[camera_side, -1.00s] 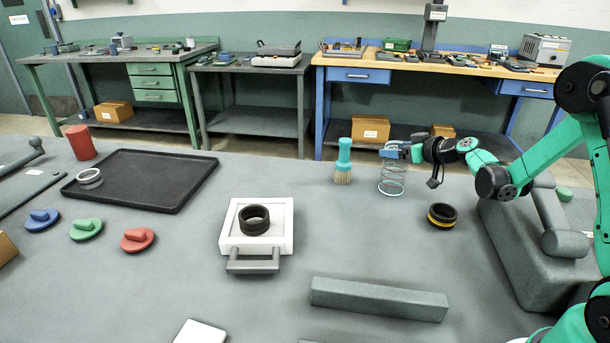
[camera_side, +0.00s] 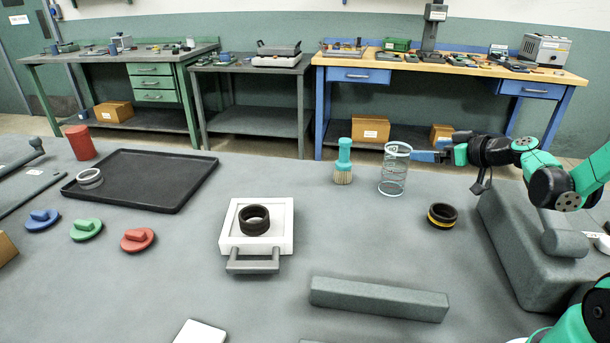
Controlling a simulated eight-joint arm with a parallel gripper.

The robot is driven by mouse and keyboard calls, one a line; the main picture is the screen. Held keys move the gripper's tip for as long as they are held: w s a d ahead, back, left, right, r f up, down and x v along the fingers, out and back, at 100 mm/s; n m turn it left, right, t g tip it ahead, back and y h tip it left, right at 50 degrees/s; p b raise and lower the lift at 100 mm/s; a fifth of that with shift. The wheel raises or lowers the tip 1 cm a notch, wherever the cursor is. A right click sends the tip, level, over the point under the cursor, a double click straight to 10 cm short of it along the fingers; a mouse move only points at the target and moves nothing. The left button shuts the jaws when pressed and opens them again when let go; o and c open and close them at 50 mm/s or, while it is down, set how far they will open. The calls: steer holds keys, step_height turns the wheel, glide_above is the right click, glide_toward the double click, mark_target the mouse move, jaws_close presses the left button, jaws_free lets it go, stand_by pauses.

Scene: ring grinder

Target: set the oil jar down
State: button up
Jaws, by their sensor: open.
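The oil jar (camera_side: 394,172) is a clear glass cylinder with faint ring lines and a pale rim. It stands upright on the grey table, right of a teal-handled brush (camera_side: 343,162). My gripper (camera_side: 418,156), with blue fingers, is open just right of the jar's upper part. Its tips seem to be at or very near the glass; I cannot tell whether they touch. Nothing shows between the fingers.
A black ring with a yellow band (camera_side: 442,216) lies right of the jar. A white fixture (camera_side: 230,238) holds a black ring (camera_side: 254,220). A grey bar (camera_side: 379,299) lies in front, and a grey machine block (camera_side: 530,245) stands right. A black tray (camera_side: 150,175) is left.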

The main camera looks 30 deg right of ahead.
steer(key=s+a+r+g, duration=0.1)
steer(key=s+a+g, duration=0.2)
steer(key=a, duration=0.7)
steer(key=s+a+g, duration=0.3)
steer(key=s+a, duration=0.2)
steer(key=a, duration=0.5)
steer(key=shift+s+r, duration=0.25)
steer(key=shift+r, duration=0.1)
